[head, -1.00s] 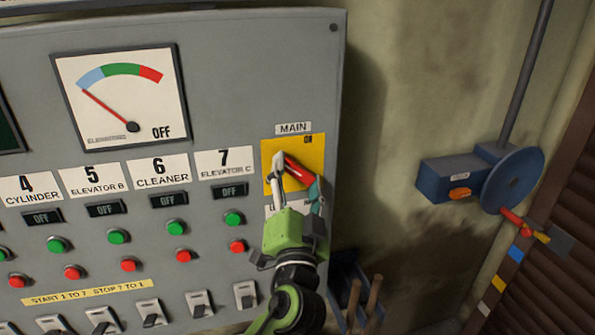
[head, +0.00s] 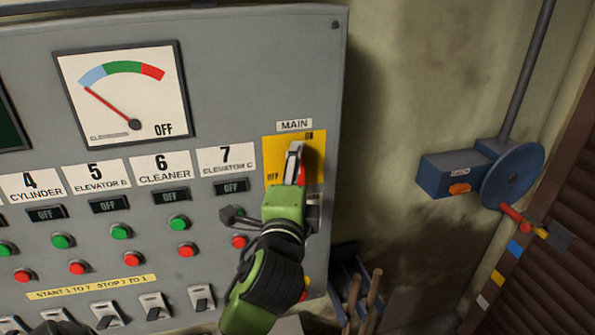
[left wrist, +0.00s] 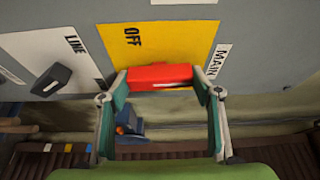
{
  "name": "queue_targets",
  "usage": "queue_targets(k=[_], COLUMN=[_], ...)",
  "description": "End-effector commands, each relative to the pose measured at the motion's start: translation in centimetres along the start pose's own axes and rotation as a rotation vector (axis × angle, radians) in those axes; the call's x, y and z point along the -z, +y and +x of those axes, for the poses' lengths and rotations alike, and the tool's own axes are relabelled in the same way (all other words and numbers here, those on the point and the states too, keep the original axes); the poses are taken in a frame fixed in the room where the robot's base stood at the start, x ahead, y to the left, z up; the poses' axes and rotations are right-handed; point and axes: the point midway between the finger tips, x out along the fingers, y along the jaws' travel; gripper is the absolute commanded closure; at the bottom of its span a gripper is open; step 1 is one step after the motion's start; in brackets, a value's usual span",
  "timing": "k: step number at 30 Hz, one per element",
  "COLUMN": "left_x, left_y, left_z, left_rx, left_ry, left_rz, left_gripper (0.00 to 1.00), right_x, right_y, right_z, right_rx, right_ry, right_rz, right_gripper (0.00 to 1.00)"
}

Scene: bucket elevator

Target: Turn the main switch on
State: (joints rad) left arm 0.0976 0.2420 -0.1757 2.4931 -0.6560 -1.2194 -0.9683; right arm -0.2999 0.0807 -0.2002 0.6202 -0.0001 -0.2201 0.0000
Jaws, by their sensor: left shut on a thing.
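The main switch has a yellow plate (head: 317,172) under the MAIN label, with OFF at its left and ON at its top. Its red handle (head: 301,174) stands nearly upright, its upper end near the ON mark, partly hidden by my gripper. My left gripper (head: 295,157) is shut on this handle. In the left wrist view, the red handle (left wrist: 160,74) lies between the two fingers of my left gripper (left wrist: 162,92), with the yellow plate (left wrist: 150,45) behind it. My right gripper is not in view.
The grey panel (head: 225,60) carries a gauge (head: 122,95) with its needle at the left, green and red buttons, and several toggles below. A blue box with a disc (head: 513,178) is on the wall at right. Wooden handles (head: 363,300) stand below the panel's right edge.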

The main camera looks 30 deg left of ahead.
Motion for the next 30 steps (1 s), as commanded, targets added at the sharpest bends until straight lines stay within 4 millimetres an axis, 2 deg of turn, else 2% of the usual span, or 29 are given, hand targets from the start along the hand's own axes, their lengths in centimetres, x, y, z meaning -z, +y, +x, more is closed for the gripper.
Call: queue_targets(k=[20,21,23,30], left_x=[-0.03,-0.03,-0.03,-0.03], left_y=[-0.02,-0.02,-0.01,0.00], left_z=[0.02,0.02,0.02,0.01], left_rx=[-0.024,-0.024,-0.024,-0.024], left_ry=[-0.001,-0.001,-0.001,-0.001], left_rz=[0.063,0.063,0.062,0.060], left_gripper=[0.63,0.37,0.25,0.25], right_x=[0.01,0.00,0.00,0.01], right_y=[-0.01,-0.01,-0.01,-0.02], right_z=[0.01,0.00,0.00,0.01], right_rx=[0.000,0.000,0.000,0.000], right_ry=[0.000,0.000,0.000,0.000], right_rz=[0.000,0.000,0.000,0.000], right_gripper=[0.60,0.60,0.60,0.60])
